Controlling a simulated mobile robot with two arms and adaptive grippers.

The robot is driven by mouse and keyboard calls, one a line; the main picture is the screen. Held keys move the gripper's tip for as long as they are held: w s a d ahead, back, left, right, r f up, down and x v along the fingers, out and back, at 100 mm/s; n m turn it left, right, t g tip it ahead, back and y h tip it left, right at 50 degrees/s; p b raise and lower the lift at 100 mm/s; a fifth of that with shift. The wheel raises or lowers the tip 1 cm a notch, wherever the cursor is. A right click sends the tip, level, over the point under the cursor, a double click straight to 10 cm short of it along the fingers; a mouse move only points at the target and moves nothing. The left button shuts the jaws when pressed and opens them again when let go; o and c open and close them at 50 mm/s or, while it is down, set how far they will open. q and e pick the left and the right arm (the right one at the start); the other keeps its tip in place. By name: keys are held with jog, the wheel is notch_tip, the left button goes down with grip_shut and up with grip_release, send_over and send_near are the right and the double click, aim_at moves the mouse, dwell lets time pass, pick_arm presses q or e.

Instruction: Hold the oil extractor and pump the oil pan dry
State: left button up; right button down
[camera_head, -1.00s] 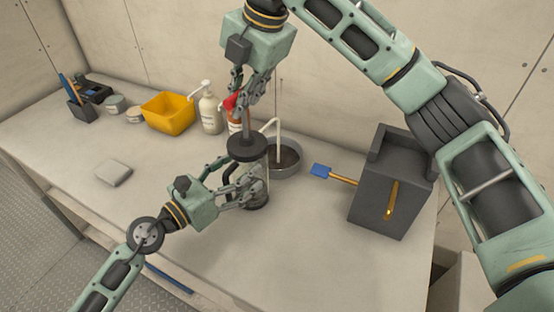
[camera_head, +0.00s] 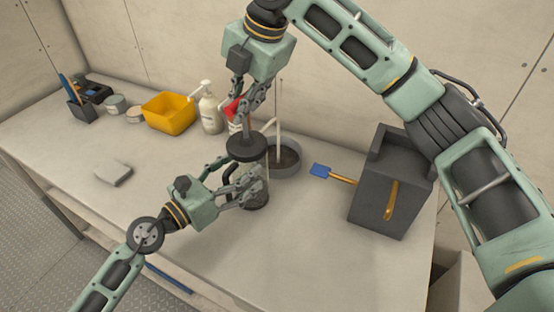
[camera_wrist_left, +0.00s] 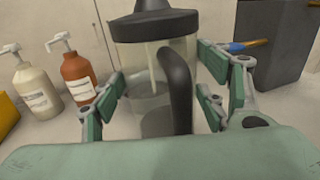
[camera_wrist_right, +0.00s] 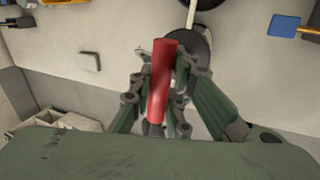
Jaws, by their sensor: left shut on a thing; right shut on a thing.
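The oil extractor (camera_head: 246,148) stands upright on the bench, with a black lid, a clear body and a dark side handle (camera_wrist_left: 176,85). My left gripper (camera_head: 243,184) is shut on it, with its fingers on both sides of the handle in the left wrist view. My right gripper (camera_head: 250,108) is above the lid, shut on the red pump handle (camera_wrist_right: 160,82). A pale tube (camera_head: 279,130) runs down into the round grey oil pan (camera_head: 287,172) behind the extractor. The pan's inside looks dark; its oil level cannot be told.
White (camera_head: 210,112) and orange-brown (camera_wrist_left: 78,80) pump bottles and a yellow bin (camera_head: 168,114) stand to the left. A dark grey box (camera_head: 385,190) and a blue-ended tool (camera_head: 321,170) are to the right.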

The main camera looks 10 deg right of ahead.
jog(key=shift+d+f, duration=0.1)
jog(key=shift+f, duration=2.5)
jog(key=shift+r, duration=0.2)
jog(key=shift+w+r, duration=0.1)
jog(key=shift+r, duration=3.15)
jog(key=shift+f, duration=0.25)
